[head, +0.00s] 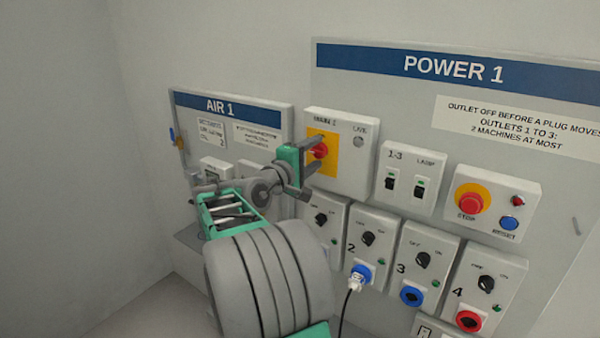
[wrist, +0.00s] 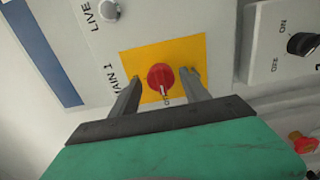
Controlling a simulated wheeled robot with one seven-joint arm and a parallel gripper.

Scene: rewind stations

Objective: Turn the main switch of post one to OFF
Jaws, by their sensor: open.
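The main switch (head: 319,151) is a red rotary knob on a yellow plate, on a white box labelled MAIN 1 on the POWER 1 panel. In the wrist view the red knob (wrist: 160,78) shows a pale pointer mark toward the picture's bottom, near partly hidden lettering. My gripper (head: 312,152) is at the box, its fingers reaching toward the knob. In the wrist view my gripper (wrist: 159,84) is open, one finger on each side of the knob, with visible gaps. I cannot tell whether the fingertips touch the plate.
Right of the main box are the 1-3 and LAMP switches (head: 404,184) and a red STOP button (head: 469,202). The AIR 1 panel (head: 235,106) is at left.

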